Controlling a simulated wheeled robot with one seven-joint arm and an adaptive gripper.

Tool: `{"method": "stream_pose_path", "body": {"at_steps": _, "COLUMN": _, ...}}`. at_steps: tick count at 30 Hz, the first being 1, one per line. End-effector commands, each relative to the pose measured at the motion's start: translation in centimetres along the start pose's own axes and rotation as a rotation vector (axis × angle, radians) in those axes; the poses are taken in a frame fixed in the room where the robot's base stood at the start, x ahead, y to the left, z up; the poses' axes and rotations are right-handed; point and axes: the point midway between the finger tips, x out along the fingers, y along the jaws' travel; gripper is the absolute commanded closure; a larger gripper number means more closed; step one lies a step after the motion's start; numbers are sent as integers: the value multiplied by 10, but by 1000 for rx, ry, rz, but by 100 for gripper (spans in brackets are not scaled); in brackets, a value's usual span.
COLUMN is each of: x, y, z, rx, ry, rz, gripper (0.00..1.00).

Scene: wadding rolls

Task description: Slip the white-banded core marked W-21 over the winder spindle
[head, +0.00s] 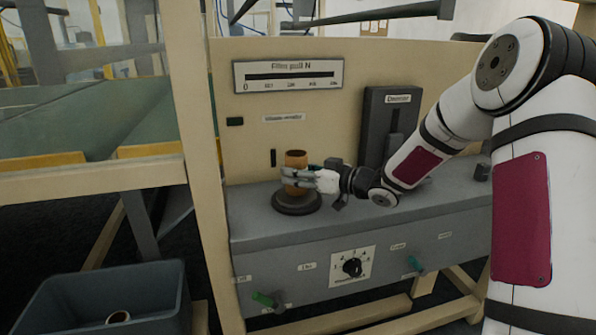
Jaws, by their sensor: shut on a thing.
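A brown cardboard core (296,159) stands upright above the round dark base of the winder spindle (297,205), on the grey machine ledge. My gripper (291,179) reaches in from the right and is shut on the core, its fingers across the lower half. The core looks lined up over the base. The spindle's post is not visible, so I cannot tell whether the core is around it. A white band and the W-21 mark cannot be made out; the fingers cover part of the core.
A panel with a scale (288,76) rises behind the spindle. A dark upright device (388,125) stands right of it. A dial (352,267) is on the front.

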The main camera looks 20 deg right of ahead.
Motion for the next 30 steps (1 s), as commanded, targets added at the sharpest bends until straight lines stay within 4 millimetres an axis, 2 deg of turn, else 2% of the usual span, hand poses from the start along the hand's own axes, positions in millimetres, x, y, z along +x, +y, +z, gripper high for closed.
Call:
{"method": "stream_pose_path", "body": {"at_steps": 28, "x": 2, "y": 0, "z": 11, "rx": 0, "ry": 0, "rz": 0, "gripper": 87}}
{"method": "stream_pose_path", "body": {"at_steps": 29, "x": 2, "y": 0, "z": 11, "rx": -1, "ry": 1, "rz": 0, "gripper": 51}}
{"method": "stream_pose_path", "body": {"at_steps": 30, "x": 2, "y": 0, "z": 10, "rx": -1, "ry": 0, "rz": 0, "gripper": 47}}
